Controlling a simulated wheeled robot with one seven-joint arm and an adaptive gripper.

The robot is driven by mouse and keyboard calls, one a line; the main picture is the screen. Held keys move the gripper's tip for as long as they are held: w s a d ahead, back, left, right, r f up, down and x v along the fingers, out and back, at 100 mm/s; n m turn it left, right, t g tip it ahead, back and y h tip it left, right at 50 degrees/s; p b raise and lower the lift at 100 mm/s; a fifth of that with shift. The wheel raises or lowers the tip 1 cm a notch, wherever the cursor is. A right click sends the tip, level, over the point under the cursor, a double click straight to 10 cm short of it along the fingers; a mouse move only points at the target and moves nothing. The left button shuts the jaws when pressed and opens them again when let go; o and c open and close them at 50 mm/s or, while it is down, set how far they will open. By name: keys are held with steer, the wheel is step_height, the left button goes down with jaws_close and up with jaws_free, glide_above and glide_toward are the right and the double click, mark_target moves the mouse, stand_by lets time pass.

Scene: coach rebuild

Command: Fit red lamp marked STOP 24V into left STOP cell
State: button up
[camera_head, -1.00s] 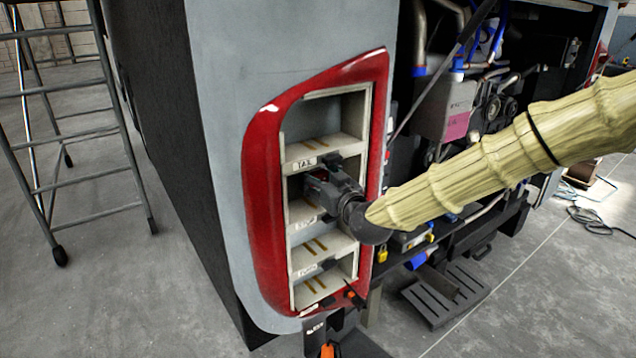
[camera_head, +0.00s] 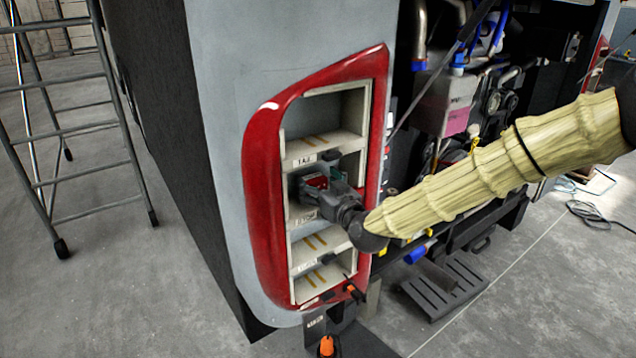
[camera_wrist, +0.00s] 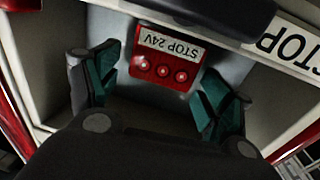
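The red lamp (camera_wrist: 162,72) with a white STOP 24V label shows upside down in the wrist view. It sits inside the left STOP cell (camera_wrist: 45,65), near its back, with round contacts or bulbs facing me. My gripper (camera_wrist: 163,78) reaches into the cell, its green-padded fingers spread on either side of the lamp. A gap shows at the left finger; the right finger is close to the lamp's edge, and contact there is unclear. In the head view my gripper (camera_head: 315,184) is in the second cell from the top and mostly hides the lamp.
The red-rimmed housing (camera_head: 262,190) holds a TAIL cell (camera_head: 325,115) above and further cells (camera_head: 318,245) below, each open with brass strips. Cell walls and shelves lie close around my gripper. An open engine bay (camera_head: 470,100) is to the right, a ladder (camera_head: 70,130) to the left.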

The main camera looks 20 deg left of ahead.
steer(key=shift+r, duration=0.1)
steer(key=shift+r+p, duration=0.2)
steer(key=shift+p, duration=0.1)
steer(key=b+v, duration=0.5)
steer(key=v, duration=0.7)
steer(key=shift+f, duration=0.1)
